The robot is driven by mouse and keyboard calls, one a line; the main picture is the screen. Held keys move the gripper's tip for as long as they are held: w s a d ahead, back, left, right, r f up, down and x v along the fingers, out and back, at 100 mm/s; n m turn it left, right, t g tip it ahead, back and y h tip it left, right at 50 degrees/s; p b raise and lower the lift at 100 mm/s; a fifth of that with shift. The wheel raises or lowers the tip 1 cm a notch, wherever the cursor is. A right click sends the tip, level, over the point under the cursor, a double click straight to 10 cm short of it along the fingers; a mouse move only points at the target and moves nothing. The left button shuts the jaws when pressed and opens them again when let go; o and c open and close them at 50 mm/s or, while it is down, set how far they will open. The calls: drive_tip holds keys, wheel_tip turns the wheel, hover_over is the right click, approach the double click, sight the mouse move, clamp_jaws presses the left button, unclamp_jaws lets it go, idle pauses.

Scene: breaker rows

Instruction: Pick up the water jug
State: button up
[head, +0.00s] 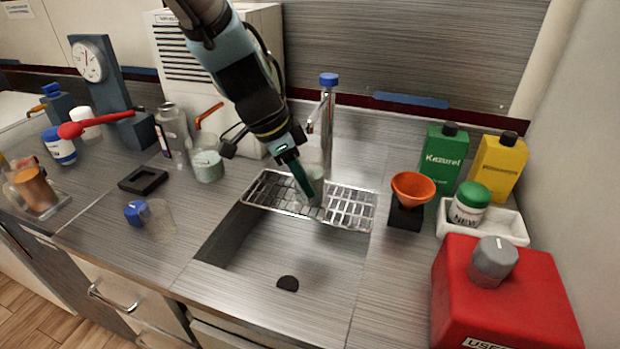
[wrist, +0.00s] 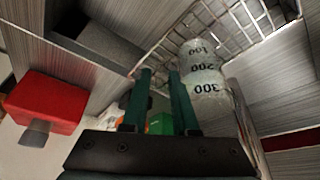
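A clear graduated vessel (head: 313,178) stands on the wire rack over the sink, partly hidden by my gripper. In the wrist view this vessel (wrist: 204,72) shows the marks 100, 200 and 300. I cannot tell for certain whether it is the water jug. My gripper (head: 310,196) points down over the rack, right beside the vessel. In the wrist view the green fingers of my gripper (wrist: 160,75) are apart, with nothing held between them. The vessel lies just to the right of the right finger there; contact cannot be told.
The wire rack (head: 347,211) spans the back of the sink (head: 290,256). A faucet (head: 327,120) rises behind. An orange funnel (head: 412,187), white tray (head: 512,232) and red container (head: 500,300) are on the right. A beaker (head: 207,166) and bottle (head: 172,130) stand left.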

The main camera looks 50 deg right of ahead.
drive_tip(key=shift+x, duration=1.45)
drive_tip(key=shift+c, duration=0.3)
clamp_jaws()
